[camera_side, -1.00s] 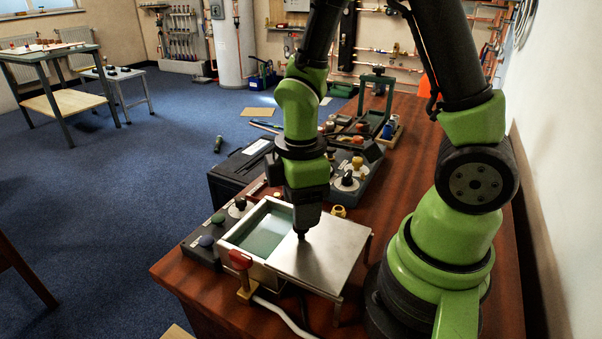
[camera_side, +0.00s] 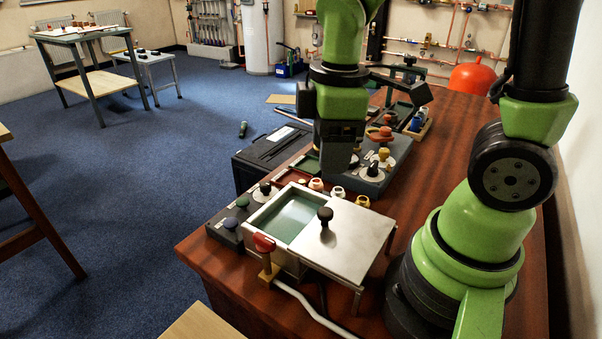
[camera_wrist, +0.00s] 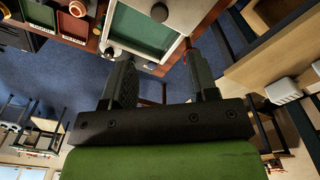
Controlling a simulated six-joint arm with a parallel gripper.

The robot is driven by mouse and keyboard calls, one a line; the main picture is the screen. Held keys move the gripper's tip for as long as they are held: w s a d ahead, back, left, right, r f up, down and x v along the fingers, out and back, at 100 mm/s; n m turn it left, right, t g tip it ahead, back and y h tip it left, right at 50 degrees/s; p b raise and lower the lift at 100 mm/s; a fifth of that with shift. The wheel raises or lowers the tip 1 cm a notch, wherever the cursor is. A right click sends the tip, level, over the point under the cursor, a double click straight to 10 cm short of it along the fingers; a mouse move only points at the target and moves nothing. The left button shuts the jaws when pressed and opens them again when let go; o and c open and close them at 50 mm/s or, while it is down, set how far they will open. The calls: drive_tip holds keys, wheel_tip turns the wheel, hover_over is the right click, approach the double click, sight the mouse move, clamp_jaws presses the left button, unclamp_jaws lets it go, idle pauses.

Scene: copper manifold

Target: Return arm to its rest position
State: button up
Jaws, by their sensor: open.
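My gripper (camera_side: 340,160) hangs pointing down above the workbench, raised over the far side of the open tank (camera_side: 262,252) and the metal plate (camera_side: 352,240). In the wrist view my gripper (camera_wrist: 158,55) shows two dark fingers spread apart with nothing between them. The silver plate has a black knob (camera_side: 325,215) standing free on it, apart from the gripper. The tank to its left is partly open and shows a green inside. My gripper hides part of the bench behind it.
A red-topped valve (camera_side: 264,243) stands at the tank's front. Knobbed control boxes (camera_side: 385,165) and small fittings (camera_side: 338,192) lie beyond the tank. A black case (camera_side: 270,148) sits at the bench's left. An orange-red vessel (camera_side: 470,79) stands at the back. The air above the plate is clear.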

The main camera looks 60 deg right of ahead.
drive_tip(key=s+a+r+m+t+y, duration=0.1)
drive_tip(key=s+a+r+m+t, duration=0.1)
drive_tip(key=s+r+m+t, duration=0.4)
wheel_tip(320, 180, up, 4)
drive_tip(key=m, duration=0.6)
drive_tip(key=shift+r+t+y, duration=0.2)
drive_tip(key=shift+t+y, duration=0.1)
drive_tip(key=shift+y, duration=0.1)
